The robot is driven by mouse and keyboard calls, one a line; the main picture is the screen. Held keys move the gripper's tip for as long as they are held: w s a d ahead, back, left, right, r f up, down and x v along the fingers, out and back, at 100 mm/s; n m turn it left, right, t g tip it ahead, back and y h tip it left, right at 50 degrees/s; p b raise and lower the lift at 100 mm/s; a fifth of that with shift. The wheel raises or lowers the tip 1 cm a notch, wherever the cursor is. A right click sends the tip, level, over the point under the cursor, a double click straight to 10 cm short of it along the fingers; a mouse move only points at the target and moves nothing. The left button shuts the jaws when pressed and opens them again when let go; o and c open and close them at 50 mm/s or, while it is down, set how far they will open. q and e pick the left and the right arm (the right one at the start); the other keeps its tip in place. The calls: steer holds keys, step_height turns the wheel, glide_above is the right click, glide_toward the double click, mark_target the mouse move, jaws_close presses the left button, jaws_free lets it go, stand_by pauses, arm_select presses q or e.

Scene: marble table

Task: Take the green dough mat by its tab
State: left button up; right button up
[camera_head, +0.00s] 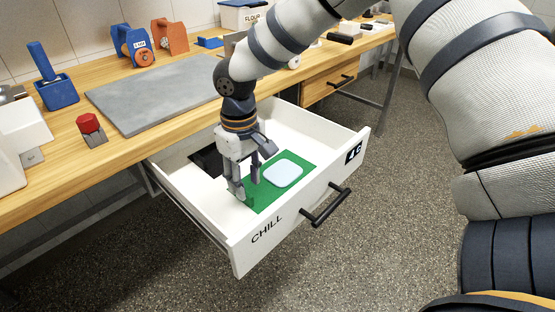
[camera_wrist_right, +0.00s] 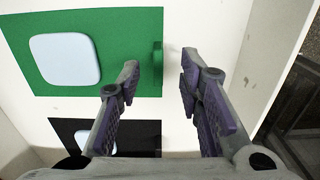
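The green dough mat (camera_head: 300,160) lies in the open white drawer marked CHILL (camera_head: 238,252), with a pale blue rounded slab (camera_head: 283,173) on it. In the right wrist view the green mat (camera_wrist_right: 120,28) is at the upper left, with its pale slab (camera_wrist_right: 65,60). A small green tab (camera_wrist_right: 157,56) stands at its right edge. My right gripper (camera_head: 247,190) points down into the drawer; in the wrist view its two fingers (camera_wrist_right: 160,78) are apart, one each side of the tab's line. Contact with the tab cannot be told. My left gripper is not in view.
A black mat (camera_wrist_right: 135,130) with another pale slab lies beside the green one, mostly hidden in the head view. The drawer walls (camera_head: 190,205) stand close around my gripper. A grey slab (camera_head: 160,92) and a red-topped item (camera_head: 90,127) are on the wooden bench.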

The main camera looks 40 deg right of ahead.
steer(key=f, duration=0.2)
steer(key=w+f+b, duration=0.1)
steer(key=f, duration=0.2)
steer(key=shift+w+d+f, duration=0.1)
steer(key=shift+w+f, duration=0.05)
steer(key=shift+f, duration=0.1)
jaws_close()
